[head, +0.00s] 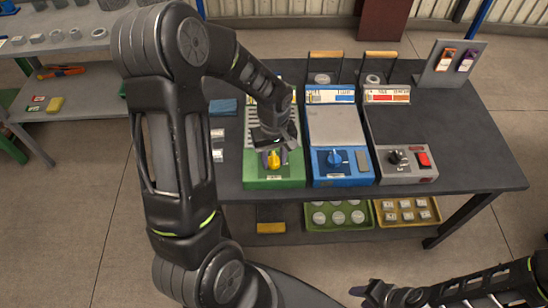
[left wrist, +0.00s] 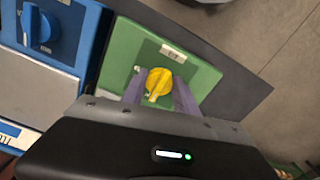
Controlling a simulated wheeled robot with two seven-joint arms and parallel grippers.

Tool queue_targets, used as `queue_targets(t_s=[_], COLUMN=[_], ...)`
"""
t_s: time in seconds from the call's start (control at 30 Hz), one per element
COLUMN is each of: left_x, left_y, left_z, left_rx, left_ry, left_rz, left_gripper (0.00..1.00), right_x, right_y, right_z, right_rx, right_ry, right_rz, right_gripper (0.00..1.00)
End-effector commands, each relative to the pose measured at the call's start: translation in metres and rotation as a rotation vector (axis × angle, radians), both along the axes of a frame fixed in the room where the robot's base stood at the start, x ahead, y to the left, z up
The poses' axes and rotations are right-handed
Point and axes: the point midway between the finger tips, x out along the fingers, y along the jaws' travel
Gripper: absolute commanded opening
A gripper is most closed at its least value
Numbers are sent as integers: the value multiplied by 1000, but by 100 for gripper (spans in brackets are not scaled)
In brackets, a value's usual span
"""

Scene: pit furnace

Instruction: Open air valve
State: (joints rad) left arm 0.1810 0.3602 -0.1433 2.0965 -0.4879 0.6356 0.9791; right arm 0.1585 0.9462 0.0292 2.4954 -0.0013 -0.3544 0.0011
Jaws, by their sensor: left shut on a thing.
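A yellow valve knob (left wrist: 158,83) sits on the front panel of a green unit (head: 262,183) at the left of the row on the dark table. It also shows in the head view (head: 274,160). My left gripper (head: 272,157) reaches down over the panel, and its two purple fingers are shut on the knob, one on either side, in the left wrist view (left wrist: 157,90). The knob's pointer tip faces toward the gripper's palm. My right gripper (head: 372,292) is low at the bottom right, away from the table; its fingers are too unclear to judge.
Beside the green unit stand a blue unit with a blue knob (head: 335,158) and a grey unit with a black knob (head: 397,157) and red switch (head: 423,159). A rack with tags (head: 455,62) stands at the back right. Trays (head: 340,228) sit below.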

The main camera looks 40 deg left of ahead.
Motion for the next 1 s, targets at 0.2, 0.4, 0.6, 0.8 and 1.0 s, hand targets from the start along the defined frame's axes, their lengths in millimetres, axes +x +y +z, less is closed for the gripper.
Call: queue_targets(t_s=[0.2, 0.4, 0.6, 0.8, 1.0], left_x=[0, 0, 0, -1, -1], left_y=[0, 0, 1, 2, 2], left_z=[0, -1, -1, 0, 0], left_rx=[0, 0, 0, 0, 0], left_ry=[0, 0, -1, -1, 0], left_rz=[-52, -159, -320, -508, -698], left_gripper=[0, 0, 0, 0, 0], right_x=[0, 0, 0, 0, 0], right_y=[0, 0, 0, 0, 0], right_z=[-2, -6, -10, -14, -16], right_rx=[0, 0, 0, 0, 0], right_ry=[0, 0, -1, -1, -1], right_rz=[0, 0, 0, 0, 0], right_gripper=[36, 36, 36, 36, 36])
